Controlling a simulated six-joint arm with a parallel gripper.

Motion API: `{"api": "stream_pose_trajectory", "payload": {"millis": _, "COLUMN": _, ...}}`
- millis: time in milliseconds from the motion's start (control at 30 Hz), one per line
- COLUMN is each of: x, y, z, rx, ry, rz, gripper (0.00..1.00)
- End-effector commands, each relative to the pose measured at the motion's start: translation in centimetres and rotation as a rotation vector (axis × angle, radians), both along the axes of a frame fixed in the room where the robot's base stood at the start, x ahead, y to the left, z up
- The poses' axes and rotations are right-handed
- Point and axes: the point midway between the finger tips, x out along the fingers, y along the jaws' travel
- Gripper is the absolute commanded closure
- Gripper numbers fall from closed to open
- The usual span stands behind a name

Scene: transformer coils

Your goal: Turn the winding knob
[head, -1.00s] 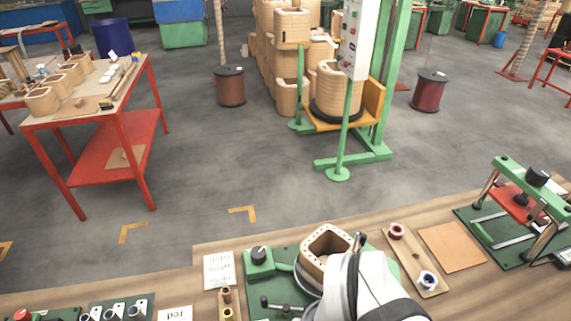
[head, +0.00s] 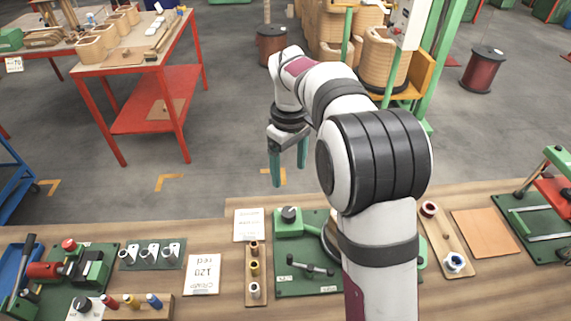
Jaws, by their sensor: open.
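The green winding fixture (head: 285,276) lies on the wooden bench. A black crank-like handle (head: 312,266) lies lower on the fixture. My gripper (head: 290,175) has two teal fingers pointing down, spread apart with nothing between them. It is raised and shows above the knob in the picture, apart from it. My arm hides most of the wooden coil form on the fixture.
A strip with small spools (head: 254,265) and a printed card (head: 249,225) lie left of the fixture. A board with two spools (head: 437,233) lies to its right. A press (head: 545,205) stands at the far right. Open floor lies beyond the bench.

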Motion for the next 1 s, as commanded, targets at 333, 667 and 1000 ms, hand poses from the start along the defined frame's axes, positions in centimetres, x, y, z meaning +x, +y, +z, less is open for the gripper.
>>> {"api": "stream_pose_trajectory", "payload": {"millis": 333, "x": -0.2, "y": 0.0, "z": -9.3, "rx": -0.001, "ry": 0.006, "rz": 0.0, "gripper": 0.2}}
{"api": "stream_pose_trajectory", "payload": {"millis": 667, "x": -0.1, "y": 0.0, "z": -15.0, "rx": 0.001, "ry": 0.001, "rz": -0.002, "gripper": 0.2}}
{"api": "stream_pose_trajectory", "payload": {"millis": 1000, "x": -0.1, "y": 0.0, "z": -15.3, "rx": 0.001, "ry": 0.001, "rz": -0.003, "gripper": 0.26}}
